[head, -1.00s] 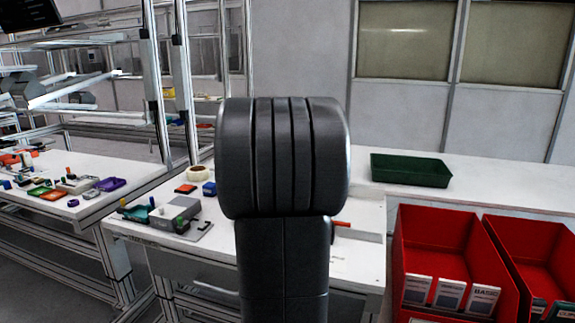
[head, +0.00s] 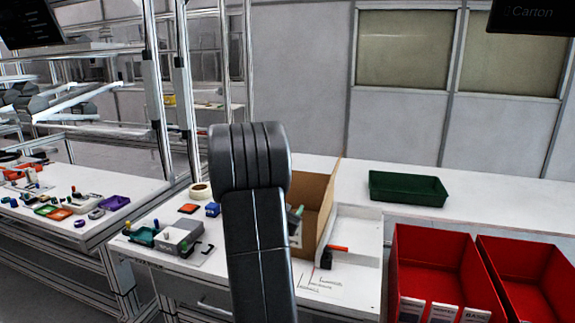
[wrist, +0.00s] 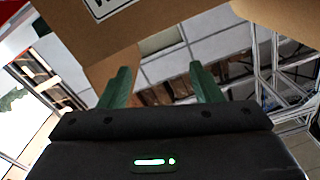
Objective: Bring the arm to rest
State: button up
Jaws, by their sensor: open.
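My dark grey arm stands in the middle of the head view and hides part of the bench behind it. My gripper (wrist: 159,68) shows in the wrist view with two green fingers spread apart and nothing between them. In the head view it is mostly hidden behind my arm; a small greenish piece beside the arm may be a finger. An open cardboard box (head: 322,200) stands on the bench just behind and right of my arm. Its brown cardboard (wrist: 120,40) also fills the upper left of the wrist view, near the fingers.
A green tray (head: 408,188) lies on the bench at right. Red bins (head: 432,262) stand in front at lower right. A red-handled tool (head: 328,255) lies right of my arm. Metal frame posts (head: 186,90) rise at left.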

jog(key=shift+a+f+n+p, duration=0.2)
jog(key=shift+f+n+p, duration=0.4)
jog(key=shift+n, duration=0.3)
